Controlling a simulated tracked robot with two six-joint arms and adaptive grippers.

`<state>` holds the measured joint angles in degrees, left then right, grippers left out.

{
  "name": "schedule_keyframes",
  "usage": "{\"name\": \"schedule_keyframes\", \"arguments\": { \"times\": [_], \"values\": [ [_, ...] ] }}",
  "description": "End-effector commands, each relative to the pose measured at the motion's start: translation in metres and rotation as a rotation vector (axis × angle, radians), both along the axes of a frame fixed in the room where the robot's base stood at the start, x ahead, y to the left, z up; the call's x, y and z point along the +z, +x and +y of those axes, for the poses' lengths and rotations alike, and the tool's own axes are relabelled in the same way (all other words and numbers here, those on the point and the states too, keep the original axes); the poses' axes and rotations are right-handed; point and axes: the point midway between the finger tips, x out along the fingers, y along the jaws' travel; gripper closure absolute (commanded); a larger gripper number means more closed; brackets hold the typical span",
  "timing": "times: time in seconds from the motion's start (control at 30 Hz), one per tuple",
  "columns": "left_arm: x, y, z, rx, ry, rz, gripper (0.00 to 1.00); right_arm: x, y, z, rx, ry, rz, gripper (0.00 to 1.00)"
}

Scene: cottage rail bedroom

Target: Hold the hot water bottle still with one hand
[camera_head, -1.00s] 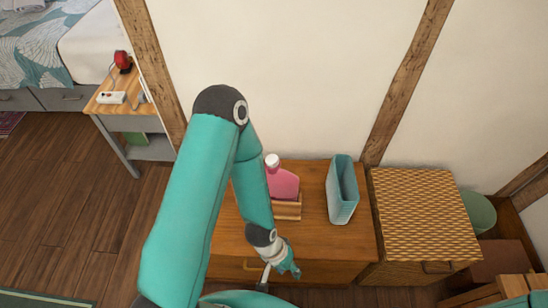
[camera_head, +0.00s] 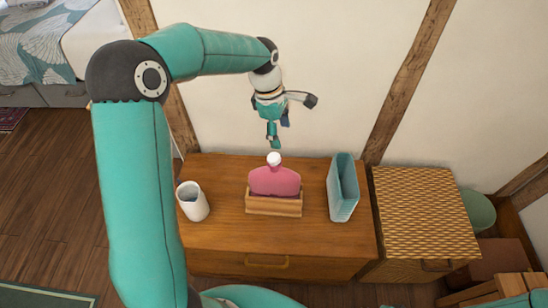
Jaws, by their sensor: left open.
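The pink hot water bottle (camera_head: 274,181) with a white cap stands upright in a small wooden holder (camera_head: 273,207) on the wooden dresser. My left gripper (camera_head: 281,136) is open and empty, with its fingers pointing down. In the picture it shows just above the bottle's white cap and appears apart from it. My right gripper is not in view.
On the dresser (camera_head: 240,232), a white jug (camera_head: 192,201) stands left of the holder and a tall blue bin (camera_head: 343,188) stands to its right. A woven-top cabinet (camera_head: 420,212) adjoins on the right. The dresser's front strip is clear.

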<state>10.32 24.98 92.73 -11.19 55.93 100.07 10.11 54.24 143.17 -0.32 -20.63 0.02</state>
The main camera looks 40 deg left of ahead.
Motion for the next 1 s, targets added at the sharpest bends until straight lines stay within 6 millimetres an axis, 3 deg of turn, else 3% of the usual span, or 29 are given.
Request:
{"name": "schedule_keyframes", "arguments": {
  "times": [0.03,0.1,0.2,0.5,0.73,1.0],
  "values": [
    [0.023,0.000,0.011,0.086,0.007,0.008,0.31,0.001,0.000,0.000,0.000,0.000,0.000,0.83],
    [0.042,-0.003,0.022,0.178,0.013,0.027,0.31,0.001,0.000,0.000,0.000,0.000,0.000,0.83],
    [0.058,-0.007,0.029,0.254,0.018,0.044,0.31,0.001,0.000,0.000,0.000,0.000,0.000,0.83],
    [0.062,-0.009,0.031,0.279,0.018,0.052,0.31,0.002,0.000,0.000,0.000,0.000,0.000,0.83],
    [0.048,-0.008,0.029,0.276,0.018,0.056,0.31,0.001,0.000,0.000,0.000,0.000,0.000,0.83],
    [-0.006,-0.005,0.022,0.276,0.017,0.057,0.31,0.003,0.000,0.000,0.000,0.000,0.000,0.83]
  ]
}}
